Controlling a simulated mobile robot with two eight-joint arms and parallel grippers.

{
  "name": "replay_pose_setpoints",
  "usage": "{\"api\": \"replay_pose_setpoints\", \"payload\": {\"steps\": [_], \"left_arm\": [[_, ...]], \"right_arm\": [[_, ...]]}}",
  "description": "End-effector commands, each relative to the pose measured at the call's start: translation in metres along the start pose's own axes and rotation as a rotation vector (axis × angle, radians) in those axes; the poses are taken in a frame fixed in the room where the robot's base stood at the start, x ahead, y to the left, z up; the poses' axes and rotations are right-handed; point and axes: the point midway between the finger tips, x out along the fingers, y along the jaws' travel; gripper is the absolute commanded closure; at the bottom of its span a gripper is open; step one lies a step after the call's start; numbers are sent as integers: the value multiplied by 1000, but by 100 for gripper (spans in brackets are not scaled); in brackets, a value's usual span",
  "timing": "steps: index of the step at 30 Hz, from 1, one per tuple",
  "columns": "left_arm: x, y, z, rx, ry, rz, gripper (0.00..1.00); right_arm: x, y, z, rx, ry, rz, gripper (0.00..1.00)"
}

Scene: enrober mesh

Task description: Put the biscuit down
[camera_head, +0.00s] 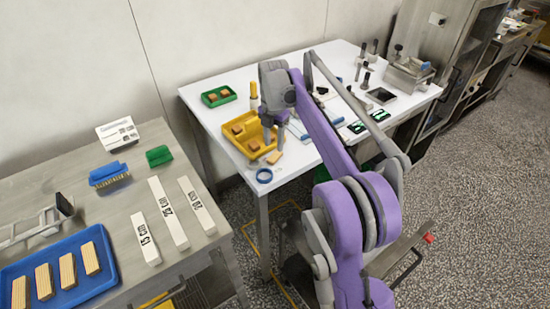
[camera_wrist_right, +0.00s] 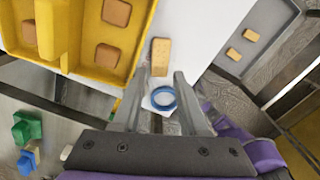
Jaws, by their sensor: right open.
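A tan rectangular biscuit (camera_head: 274,157) lies on the white table (camera_head: 310,147), just right of the yellow tray (camera_head: 252,155). It also shows in the right wrist view (camera_wrist_right: 160,57), flat on the white surface beyond the fingertips. My right gripper (camera_head: 274,144) is low over the table beside the tray. In the right wrist view its two fingers (camera_wrist_right: 160,76) are apart, with nothing held between them. The biscuit lies in line with the gap, apart from the fingers as far as I can tell. My left gripper is not in view.
The yellow tray holds brown biscuits (camera_wrist_right: 107,55). A blue ring (camera_head: 264,175) lies near the table's front corner. A green tray (camera_head: 218,96) stands behind. Dark-topped tools and a metal device (camera_head: 408,78) are farther right. A steel table with a blue tray (camera_head: 112,273) is at left.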

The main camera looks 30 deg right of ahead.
Motion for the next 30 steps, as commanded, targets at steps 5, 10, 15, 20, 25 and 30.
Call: {"api": "replay_pose_setpoints", "payload": {"steps": [5, 10, 15, 20, 25, 30], "left_arm": [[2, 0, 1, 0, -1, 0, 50], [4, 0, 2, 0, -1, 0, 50], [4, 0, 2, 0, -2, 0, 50], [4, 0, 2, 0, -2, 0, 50], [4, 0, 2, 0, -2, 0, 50], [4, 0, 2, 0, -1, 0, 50]], "right_arm": [[24, 0, 1, 0, 0, 0, 57], [46, 0, 2, 0, 0, 0, 57], [51, 0, 2, 1, 0, 0, 57], [51, 0, 2, 1, 0, 0, 63], [50, 0, 2, 1, 0, 0, 94], [50, 0, 2, 1, 0, 0, 97]]}}
